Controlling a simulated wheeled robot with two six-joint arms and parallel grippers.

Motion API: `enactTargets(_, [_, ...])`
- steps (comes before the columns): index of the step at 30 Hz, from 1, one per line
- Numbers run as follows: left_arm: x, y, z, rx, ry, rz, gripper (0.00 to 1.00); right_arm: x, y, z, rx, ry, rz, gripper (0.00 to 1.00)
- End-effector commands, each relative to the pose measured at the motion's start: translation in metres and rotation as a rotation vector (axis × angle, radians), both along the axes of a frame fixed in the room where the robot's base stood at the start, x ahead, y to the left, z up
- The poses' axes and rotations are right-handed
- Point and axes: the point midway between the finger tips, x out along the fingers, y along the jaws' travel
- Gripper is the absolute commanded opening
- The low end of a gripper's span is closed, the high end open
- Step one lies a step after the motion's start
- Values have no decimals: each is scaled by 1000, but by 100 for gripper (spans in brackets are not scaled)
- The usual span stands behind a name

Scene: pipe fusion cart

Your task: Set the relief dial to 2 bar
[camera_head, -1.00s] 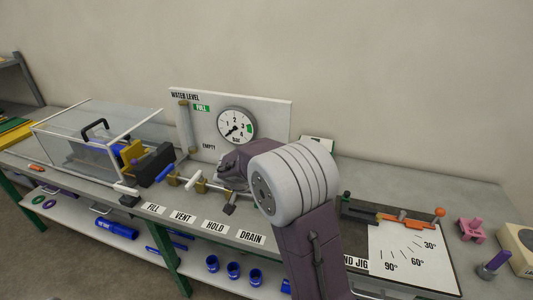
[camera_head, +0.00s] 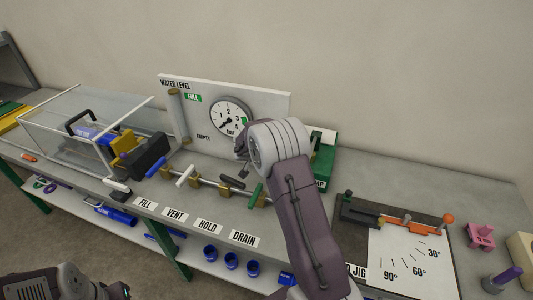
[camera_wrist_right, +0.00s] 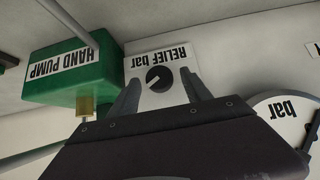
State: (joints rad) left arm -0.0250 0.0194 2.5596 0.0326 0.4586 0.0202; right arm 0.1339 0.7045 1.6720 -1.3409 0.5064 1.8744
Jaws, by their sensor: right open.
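The relief dial (camera_wrist_right: 160,79) is a black round knob with a pale pointer line, on a white plate (camera_wrist_right: 148,56) marked "RELIEF bar". It appears upside down in the right wrist view. My right gripper (camera_wrist_right: 160,76) is open; its two fingers show on either side of the knob, with nothing between them that I can see held. Whether they touch the knob I cannot tell. In the head view the relief dial is hidden behind my right arm. Part of my left arm shows at the lower left; its fingers are not visible.
A green hand pump (camera_wrist_right: 75,72) stands beside the relief plate. A bend jig (camera_head: 405,245) lies to the right, and a clear box (camera_head: 60,130) stands left.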

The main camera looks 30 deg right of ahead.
Motion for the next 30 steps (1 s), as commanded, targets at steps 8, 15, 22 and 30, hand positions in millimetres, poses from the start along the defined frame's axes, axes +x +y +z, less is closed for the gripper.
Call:
enactTargets(8, [0, 0, 1, 0, 0, 0, 36, 2, -2, -3, 0, -1, 1, 57])
enactTargets(15, [0, 0, 1, 0, 0, 0, 36, 2, -2, -3, 0, -1, 1, 0])
enactTargets(22, [0, 0, 0, 0, 0, 0, 36, 2, -1, -3, -11, 13, 0, 0])
enactTargets(30, [0, 0, -4, 0, 0, 0, 36, 5, 1, -5, -101, 119, 3, 0])
